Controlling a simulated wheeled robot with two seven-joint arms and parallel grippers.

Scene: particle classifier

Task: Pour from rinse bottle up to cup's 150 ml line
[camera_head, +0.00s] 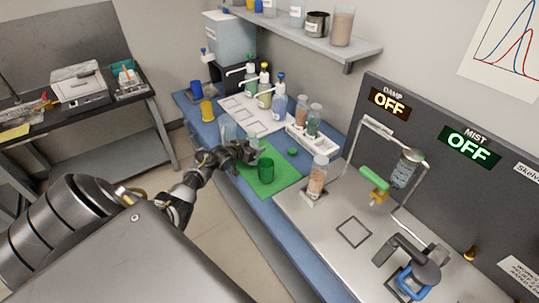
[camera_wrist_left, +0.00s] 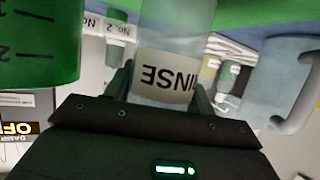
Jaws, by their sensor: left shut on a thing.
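My left gripper (camera_head: 244,152) is shut on the rinse bottle, a pale see-through bottle whose white label (camera_wrist_left: 165,80) reads upside down in the left wrist view. In the head view the bottle (camera_head: 253,142) is mostly hidden by the gripper and looks roughly upright. The green cup (camera_head: 266,170) stands on the green mat (camera_head: 284,179), just in front of the gripper. It also shows close by at the left of the wrist view (camera_wrist_left: 40,45), with dark level marks; its 150 ml line and contents cannot be made out. My right gripper is not in view.
A clear cup (camera_head: 228,131) stands behind the gripper. Yellow (camera_head: 207,112) and blue (camera_head: 196,89) cups are farther back.

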